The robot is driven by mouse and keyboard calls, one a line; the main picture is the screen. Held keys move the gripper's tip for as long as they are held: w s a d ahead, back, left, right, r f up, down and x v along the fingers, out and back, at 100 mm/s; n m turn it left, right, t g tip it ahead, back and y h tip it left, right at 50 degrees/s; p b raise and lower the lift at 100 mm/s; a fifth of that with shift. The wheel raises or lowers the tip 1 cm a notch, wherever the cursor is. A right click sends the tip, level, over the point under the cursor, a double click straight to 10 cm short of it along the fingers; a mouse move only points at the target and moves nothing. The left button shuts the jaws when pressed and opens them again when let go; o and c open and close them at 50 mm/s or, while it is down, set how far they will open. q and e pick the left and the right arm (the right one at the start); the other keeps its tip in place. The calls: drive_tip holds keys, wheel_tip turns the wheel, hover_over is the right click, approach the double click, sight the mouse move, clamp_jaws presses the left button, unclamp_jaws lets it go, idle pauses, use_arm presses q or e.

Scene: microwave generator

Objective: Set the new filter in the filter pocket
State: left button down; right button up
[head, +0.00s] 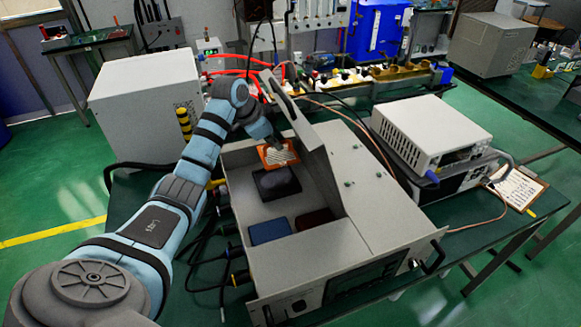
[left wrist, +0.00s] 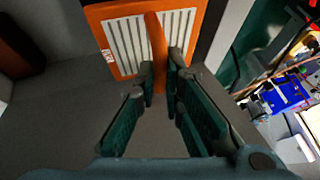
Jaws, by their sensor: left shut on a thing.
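The filter (head: 279,154) has an orange frame and white pleats. It is inside the open grey generator case (head: 235,190), near its back end, tilted in the head view. My left gripper (head: 277,143) reaches down over the case and is shut on the filter's orange middle bar. In the left wrist view the fingers (left wrist: 160,80) close on that bar, with the filter (left wrist: 127,45) beyond them. I cannot make out the filter pocket clearly or tell whether the filter is seated in it. My right gripper is not in view.
A dark block (head: 276,183) lies in the case in front of the filter, with a blue block (head: 269,231) and a dark red block (head: 314,220) nearer. A raised lid panel (head: 292,108) stands close by the gripper. A white instrument (head: 432,128) is to the right.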

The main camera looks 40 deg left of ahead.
sight(276, 155)
use_arm(q)
drive_tip(key=f, duration=0.3)
drive_tip(key=shift+s+f, duration=0.3)
drive_tip(key=shift+s, duration=0.05)
drive_tip(key=s+f, duration=0.1)
drive_tip(key=f, duration=0.1)
drive_tip(key=s+f, duration=0.1)
drive_tip(key=shift+s+d+f+b, duration=0.1)
drive_tip(key=shift+d+f+b, duration=0.05)
drive_tip(key=shift+f+b, duration=0.25)
drive_tip(key=c, duration=2.1)
unclamp_jaws()
drive_tip(key=shift+w+f, duration=0.7)
drive_tip(key=shift+w, duration=0.1)
drive_tip(key=shift+c, duration=0.2)
drive_tip(key=o, duration=0.3)
drive_tip(key=shift+o, duration=0.7)
drive_tip(key=shift+s+r, duration=0.1)
drive_tip(key=shift+s, duration=0.05)
drive_tip(key=shift+s+r, duration=0.15)
drive_tip(key=shift+s, duration=0.05)
drive_tip(key=p+v, duration=0.1)
drive_tip(key=v, duration=1)
drive_tip(key=shift+s+r, duration=0.15)
drive_tip(key=shift+r, duration=0.2)
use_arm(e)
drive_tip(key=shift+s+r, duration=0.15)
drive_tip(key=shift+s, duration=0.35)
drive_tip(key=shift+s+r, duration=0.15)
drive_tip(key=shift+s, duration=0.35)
